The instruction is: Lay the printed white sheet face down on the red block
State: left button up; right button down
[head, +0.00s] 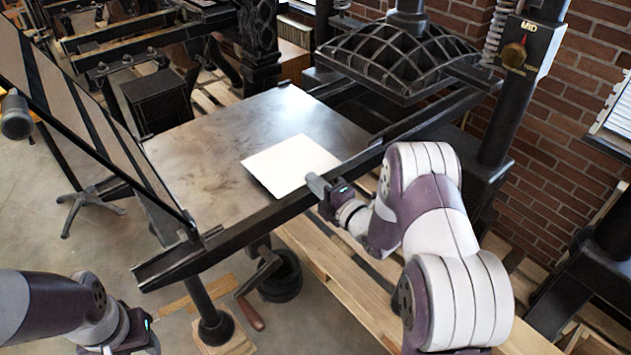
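The white sheet (287,162) is over the middle of the dark metal press bed (205,165). No print shows on its upper side. My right gripper (314,182) is at the middle of the sheet's near right edge and looks shut on it. A dark shadow runs along the sheet's near left edge, and how high it is above the bed is hard to tell. No red block shows; whether one is hidden under the sheet I cannot tell. My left gripper (103,349) is at the bottom left, cut by the frame, its fingers not clear.
The black ribbed press head (400,58) hangs behind and right of the bed. A black rail (270,205) borders the bed's near side. A framed hinged panel (85,115) leans up on the left. The left part of the bed is clear.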

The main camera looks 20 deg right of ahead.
dwell(0.4)
jog(key=c, duration=1.1)
grip_release()
jog(key=shift+p+v, duration=0.3)
jog(key=shift+v, duration=2.7)
jog(key=shift+a, duration=0.1)
